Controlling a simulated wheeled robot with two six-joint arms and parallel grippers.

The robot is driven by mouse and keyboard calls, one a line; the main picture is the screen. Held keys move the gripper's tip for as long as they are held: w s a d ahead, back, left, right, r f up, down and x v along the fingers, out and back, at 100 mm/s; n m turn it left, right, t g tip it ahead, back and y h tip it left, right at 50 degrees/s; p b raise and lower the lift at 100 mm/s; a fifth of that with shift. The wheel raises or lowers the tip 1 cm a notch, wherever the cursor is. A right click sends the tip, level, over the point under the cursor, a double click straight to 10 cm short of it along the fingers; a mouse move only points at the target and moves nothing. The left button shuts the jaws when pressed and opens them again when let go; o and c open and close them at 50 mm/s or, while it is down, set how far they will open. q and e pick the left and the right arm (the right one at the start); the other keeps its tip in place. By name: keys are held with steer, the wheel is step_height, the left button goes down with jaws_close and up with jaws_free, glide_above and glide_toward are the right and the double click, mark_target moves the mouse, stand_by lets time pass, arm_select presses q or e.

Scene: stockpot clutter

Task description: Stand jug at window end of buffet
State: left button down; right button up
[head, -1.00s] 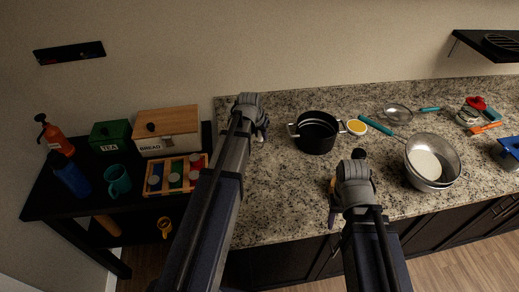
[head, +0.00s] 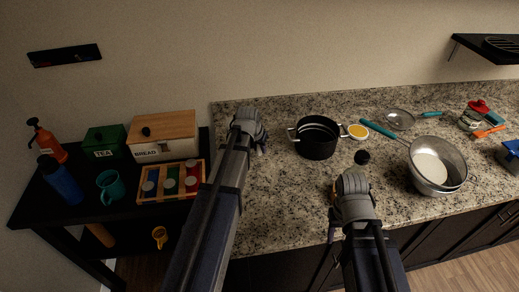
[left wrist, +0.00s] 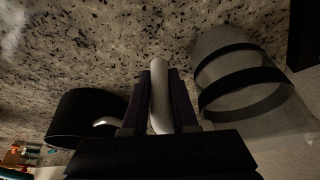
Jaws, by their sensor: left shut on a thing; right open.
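My left gripper (head: 261,142) is over the left end of the granite counter. In the left wrist view it is shut on a pale, rod-like handle (left wrist: 160,95). Beside it is a large pale grey rounded body with dark bands (left wrist: 240,85), which looks like the jug; the join with the handle is not clear. In the head view my gripper and arm hide the jug. My right gripper (head: 335,212) is open near the counter's front edge. A black table (head: 100,215), possibly the buffet, stands at the left. No window shows.
The table holds a bread bin (head: 165,140), green tea tin (head: 106,144), spray bottle (head: 47,140), blue bottle (head: 62,181), teal mug (head: 111,186) and jar crate (head: 171,200). Its front left looks clear. On the counter are a black pot (head: 316,148) and a strainer over a bowl (head: 437,160).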

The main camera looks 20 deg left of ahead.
arm_select(q)
steer(key=c, duration=1.2)
jaws_free()
steer(key=shift+f, duration=0.2)
steer(key=o, duration=0.5)
steer(key=shift+r, duration=0.1)
steer(key=shift+p+v, duration=0.85)
steer(key=shift+v, duration=0.05)
steer(key=p+v, duration=1)
steer(key=v, duration=0.1)
steer(key=s+d+m+g, duration=0.1)
steer(key=s+d, duration=0.5)
steer(key=d, duration=0.1)
steer(key=s+d+f+m+g+y, duration=0.1)
steer(key=s+d+g, duration=0.1)
steer(key=s+d, duration=0.4)
steer(key=s+d+f+m+g, duration=0.1)
steer(key=s+d, duration=0.6)
steer(key=d, duration=0.2)
steer(key=shift+d+g, duration=0.2)
steer(key=shift+g, duration=0.2)
steer(key=shift+w, duration=0.1)
